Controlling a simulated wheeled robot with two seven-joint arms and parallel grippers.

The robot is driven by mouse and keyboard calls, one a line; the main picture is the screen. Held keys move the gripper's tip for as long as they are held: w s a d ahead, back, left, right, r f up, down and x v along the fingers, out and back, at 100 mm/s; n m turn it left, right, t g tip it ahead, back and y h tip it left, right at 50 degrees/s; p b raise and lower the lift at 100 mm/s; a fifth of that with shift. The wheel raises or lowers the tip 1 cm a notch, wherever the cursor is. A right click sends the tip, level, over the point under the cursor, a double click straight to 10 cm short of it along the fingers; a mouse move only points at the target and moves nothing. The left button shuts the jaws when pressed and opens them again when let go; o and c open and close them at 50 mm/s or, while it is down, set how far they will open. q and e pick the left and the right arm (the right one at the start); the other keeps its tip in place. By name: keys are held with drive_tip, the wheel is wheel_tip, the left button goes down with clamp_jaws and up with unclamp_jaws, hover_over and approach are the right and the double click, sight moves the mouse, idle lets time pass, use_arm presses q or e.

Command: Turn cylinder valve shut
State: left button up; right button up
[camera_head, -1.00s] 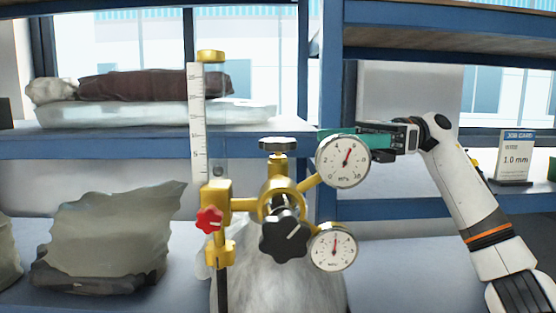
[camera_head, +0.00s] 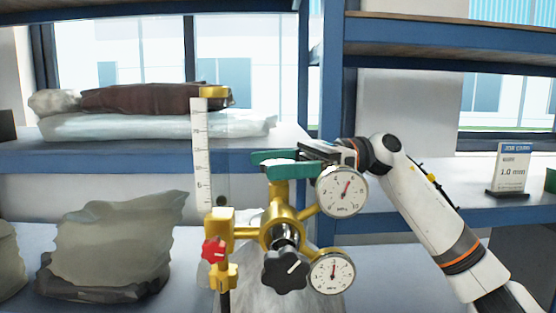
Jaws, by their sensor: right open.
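The brass valve and regulator assembly (camera_head: 281,232) stands on top of a pale grey cylinder (camera_head: 285,300) in the middle of the head view. A black star knob (camera_head: 285,268) faces me below. My left gripper is not in view.
An upper gauge (camera_head: 341,190) and a lower gauge (camera_head: 332,273) sit right of the valve, close under my right gripper. A flow tube with a white scale (camera_head: 202,150) and a red knob (camera_head: 213,250) stand left. Wrapped bundles (camera_head: 150,97) lie on the blue shelf behind.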

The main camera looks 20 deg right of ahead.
drive_tip(key=c, duration=1)
drive_tip(key=shift+o, duration=0.2)
drive_tip(key=shift+f+m+t+b, duration=0.2)
drive_tip(key=shift+m+t+b, duration=0.5)
drive_tip(key=shift+t+b, duration=0.35)
drive_tip(key=shift+m+t+b, duration=0.45)
drive_tip(key=shift+m+t, duration=0.25)
drive_tip(key=shift+t, duration=0.45)
drive_tip(key=shift+r+m+t+h, duration=0.15)
drive_tip(key=shift+m+t+h, duration=0.35)
drive_tip(key=shift+t, duration=0.4)
drive_tip(key=shift+r+m+t+h+b, duration=0.1)
drive_tip(key=shift+m+t+h+b, duration=0.3)
drive_tip(key=shift+m+t, duration=0.7)
drive_tip(key=shift+t, duration=0.3)
drive_tip(key=o, duration=1)
drive_tip(key=shift+c, duration=0.2)
